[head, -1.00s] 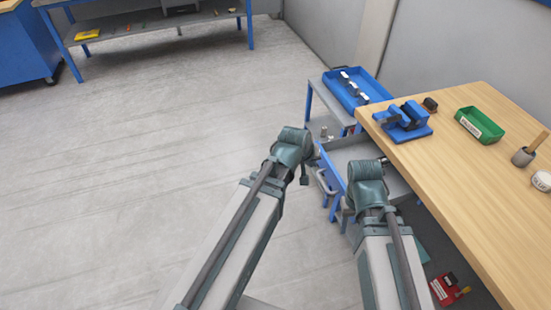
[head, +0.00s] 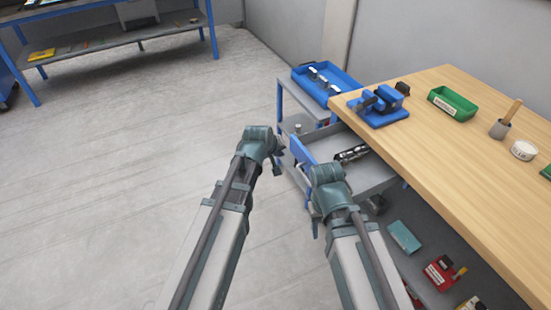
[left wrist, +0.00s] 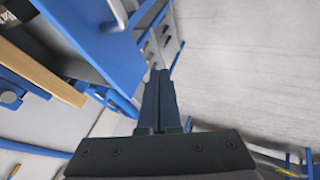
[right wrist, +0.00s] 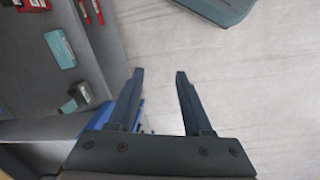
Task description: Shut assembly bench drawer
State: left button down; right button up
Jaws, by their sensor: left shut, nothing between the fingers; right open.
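The assembly bench drawer (head: 372,177) is pulled out from under the wooden top, its blue front (head: 300,153) facing left in the head view. Dark metal parts lie inside it. My left gripper (head: 279,167) is shut and empty, just outside the front. In the left wrist view the blue front (left wrist: 92,42) with its grey handle (left wrist: 117,13) lies to the left of the shut fingers (left wrist: 160,74), apart from them. My right gripper (right wrist: 160,73) is open and empty beside the drawer's near side; its fingertips are mostly hidden in the head view.
The wooden bench top (head: 440,125) holds a blue vise (head: 380,106), a green bin (head: 452,103) and a pot. A cart with a blue tray (head: 327,82) stands behind the drawer. A lower shelf holds a teal box (head: 404,236) and red items. The floor at left is clear.

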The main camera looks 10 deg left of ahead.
pick_arm(q)
jog(key=w+d, duration=0.1)
jog(key=w+d+f, duration=0.1)
jog(key=w+d, duration=0.1)
jog(key=shift+d, duration=0.25)
pick_arm(e)
jog(key=shift+f, duration=0.5)
pick_arm(q)
jog(key=shift+d, duration=0.1)
send_near(334, 143)
jog(key=w+f, duration=0.1)
jog(key=w, duration=0.1)
jog(key=w+d+f, duration=0.1)
jog(key=w, duration=0.1)
jog(key=w+f, duration=0.1)
jog(key=w, duration=0.1)
jog(key=shift+d, duration=0.35)
jog(key=shift+s, duration=0.1)
